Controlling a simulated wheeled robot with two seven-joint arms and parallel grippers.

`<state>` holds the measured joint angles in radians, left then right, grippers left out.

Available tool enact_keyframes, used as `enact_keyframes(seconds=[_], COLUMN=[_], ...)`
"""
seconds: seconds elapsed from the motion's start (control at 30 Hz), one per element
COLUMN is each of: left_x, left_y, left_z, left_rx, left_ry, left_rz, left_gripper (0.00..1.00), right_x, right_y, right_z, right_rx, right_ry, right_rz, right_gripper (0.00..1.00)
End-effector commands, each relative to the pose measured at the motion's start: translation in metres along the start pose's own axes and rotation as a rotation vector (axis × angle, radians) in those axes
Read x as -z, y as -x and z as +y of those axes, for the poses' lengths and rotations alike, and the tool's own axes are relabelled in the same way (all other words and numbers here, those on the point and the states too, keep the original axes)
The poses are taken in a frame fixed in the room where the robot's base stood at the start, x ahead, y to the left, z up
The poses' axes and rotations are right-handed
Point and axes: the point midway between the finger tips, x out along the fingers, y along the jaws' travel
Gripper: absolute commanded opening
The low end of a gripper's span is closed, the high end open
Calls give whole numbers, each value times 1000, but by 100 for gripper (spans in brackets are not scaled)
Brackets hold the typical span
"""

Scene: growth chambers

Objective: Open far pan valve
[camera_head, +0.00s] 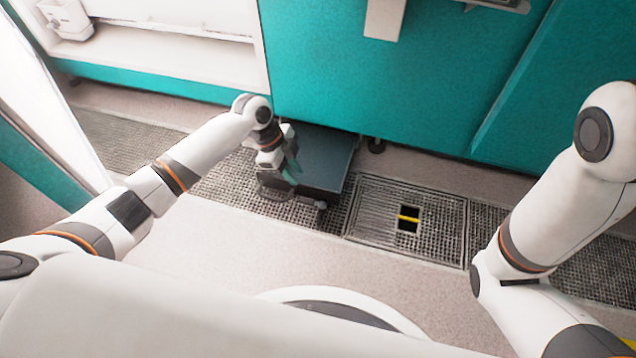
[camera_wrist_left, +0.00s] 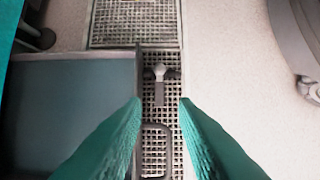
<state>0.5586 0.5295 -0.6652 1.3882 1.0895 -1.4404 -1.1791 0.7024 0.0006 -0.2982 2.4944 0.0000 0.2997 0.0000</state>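A dark blue-grey pan (camera_head: 325,160) sits on the floor grating below the teal chamber front. It fills the left of the left wrist view (camera_wrist_left: 70,110). A small grey valve (camera_head: 320,205) is at the pan's near right corner. In the left wrist view the valve (camera_wrist_left: 159,72) has a short lever lying along the pan's side. A dark loop handle (camera_wrist_left: 153,140) shows below it. My left gripper (camera_head: 291,172) is above the pan's near edge, its teal fingers (camera_wrist_left: 160,100) apart with nothing held between them. The valve appears beyond the fingertips. My right gripper is out of view.
A grating cover (camera_head: 440,225) with a square hole and a yellow bar lies right of the pan. Teal panels (camera_head: 400,80) rise behind the pan. A dark foot (camera_head: 376,145) stands near its right back.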

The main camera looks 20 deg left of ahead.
Motion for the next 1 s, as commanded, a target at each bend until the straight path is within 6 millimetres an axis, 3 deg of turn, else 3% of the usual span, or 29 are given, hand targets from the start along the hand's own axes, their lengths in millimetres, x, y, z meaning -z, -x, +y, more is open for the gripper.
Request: enact_keyframes(seconds=[0.3,0.5,0.7,1.0], left_x=[1,0,-1,-2], left_y=[-67,-99,-113,-114], left_z=[1,2,2,2], left_rx=[-4,-6,-7,-8], left_ry=[-1,-1,-1,-1], left_rz=[-2,-2,-1,-1], left_gripper=[26,26,26,26], right_x=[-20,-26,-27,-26], right_y=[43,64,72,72], right_z=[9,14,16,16], right_rx=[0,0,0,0], right_ry=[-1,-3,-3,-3], right_rz=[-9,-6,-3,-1], right_gripper=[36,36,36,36])
